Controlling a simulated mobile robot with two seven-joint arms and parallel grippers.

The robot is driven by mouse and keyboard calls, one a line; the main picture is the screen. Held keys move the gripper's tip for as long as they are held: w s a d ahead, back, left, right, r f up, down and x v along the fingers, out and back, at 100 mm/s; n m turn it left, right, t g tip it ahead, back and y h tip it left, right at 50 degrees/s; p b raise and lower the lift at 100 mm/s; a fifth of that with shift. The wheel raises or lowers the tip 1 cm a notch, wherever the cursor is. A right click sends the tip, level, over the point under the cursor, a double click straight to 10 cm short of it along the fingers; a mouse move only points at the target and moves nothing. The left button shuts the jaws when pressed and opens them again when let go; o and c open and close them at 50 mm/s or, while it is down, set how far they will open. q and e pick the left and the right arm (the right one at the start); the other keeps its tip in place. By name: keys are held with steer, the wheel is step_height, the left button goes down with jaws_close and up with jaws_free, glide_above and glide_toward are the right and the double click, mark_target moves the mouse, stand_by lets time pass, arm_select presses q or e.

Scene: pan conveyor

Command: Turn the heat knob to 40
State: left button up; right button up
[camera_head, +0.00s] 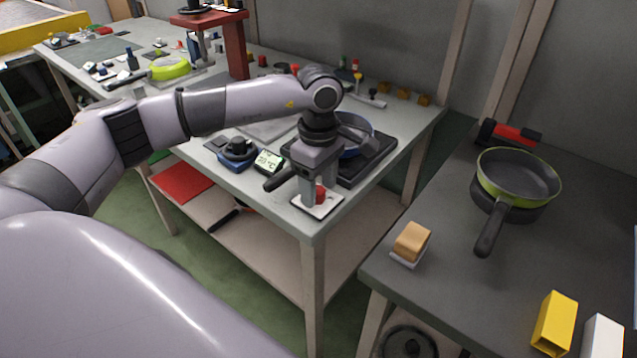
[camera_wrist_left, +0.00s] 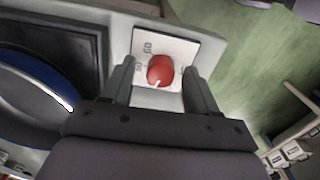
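The red heat knob (camera_head: 320,195) sits on a white dial plate (camera_head: 326,209) at the near corner of the middle table. In the left wrist view the knob (camera_wrist_left: 160,71) shows a white pointer mark on its lower edge, and the plate (camera_wrist_left: 187,47) has dark printed numbers, too small to read surely. My left gripper (camera_head: 317,187) points down over it. Its fingers (camera_wrist_left: 159,84) stand on either side of the knob, with gaps visible, so it is open. A small display (camera_head: 269,161) stands left of the gripper; its digits are hard to read. My right gripper is not in view.
A blue pan (camera_head: 357,134) sits on a black hotplate (camera_head: 380,150) just behind the gripper, its handle reaching left past the wrist. A dark blue device (camera_head: 237,153) stands beside the display. A green-rimmed pan (camera_head: 518,178) is on the right counter. Table edges lie close to the dial.

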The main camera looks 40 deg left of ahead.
mark_target(318, 190)
arm_select(q)
step_height(318, 190, up, 7)
steer(key=shift+r, duration=0.1)
stand_by(0.4)
stand_by(0.5)
